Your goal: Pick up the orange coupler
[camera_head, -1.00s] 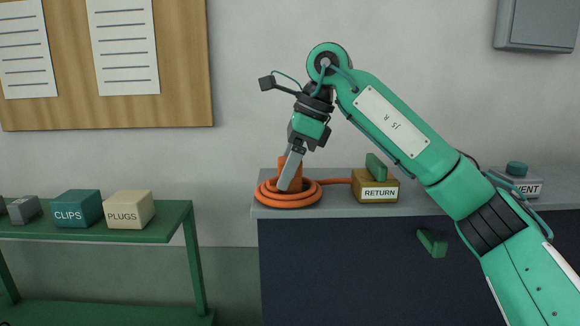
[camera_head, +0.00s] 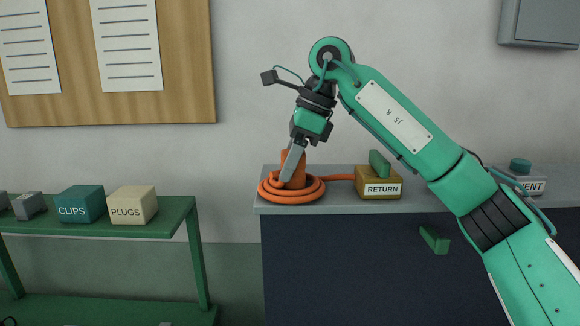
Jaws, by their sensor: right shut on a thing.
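The orange coupler (camera_head: 299,160) stands upright inside a coiled orange hose (camera_head: 290,197) on the grey counter (camera_head: 336,204). My right gripper (camera_head: 289,174) reaches down from above and is shut on the coupler. Its near finger covers part of the coupler's front, and the far finger is hidden. The hose runs right from the coil to the yellow box labelled RETURN (camera_head: 378,187). My left gripper is not in view.
A green lever (camera_head: 379,163) stands on the RETURN box. A grey VENT box (camera_head: 523,180) with a teal knob is farther right, partly behind my right arm. A green handle (camera_head: 434,240) juts from the cabinet front. CLIPS (camera_head: 81,204) and PLUGS (camera_head: 132,205) boxes sit on a green bench.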

